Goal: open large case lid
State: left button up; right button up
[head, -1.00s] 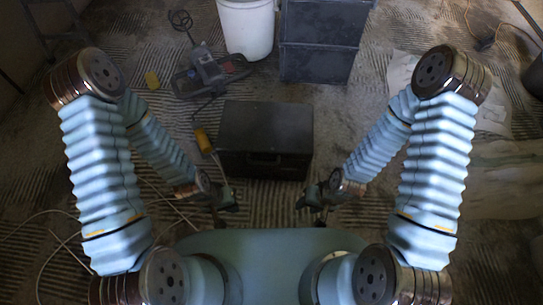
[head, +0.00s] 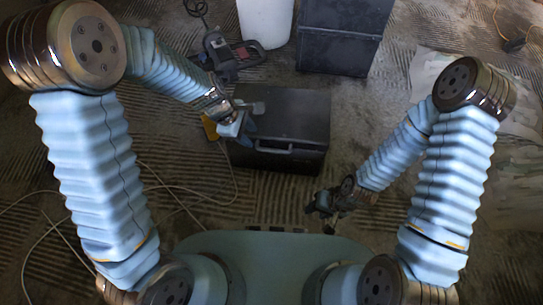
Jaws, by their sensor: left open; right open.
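The large dark case (head: 295,112) lies on the floor ahead of me, its lid shut. A handle (head: 289,151) shows on its near side. My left gripper (head: 252,122) is open at the case's left part, over or close to the lid's left edge; I cannot tell whether it touches. My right gripper (head: 322,208) is open and empty, nearer to me, in front of the case's right corner and apart from it.
Stacked dark boxes (head: 340,40) and a white bucket (head: 266,22) stand behind the case. A power tool (head: 228,55) lies at the back left. A yellow object (head: 209,127) is partly hidden beside my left gripper. Cables (head: 150,190) cross the left floor.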

pick_arm(q)
jog(key=d+r+n, duration=0.1)
jog(key=b, duration=0.5)
send_near(274, 150)
jog(key=x, duration=0.7)
jog(key=shift+f, duration=0.45)
pick_arm(e)
notch_tip(274, 150, down, 6)
jog(key=shift+w+d+r, duration=0.1)
jog(key=shift+w+r, duration=0.05)
pick_arm(q)
grip_shut()
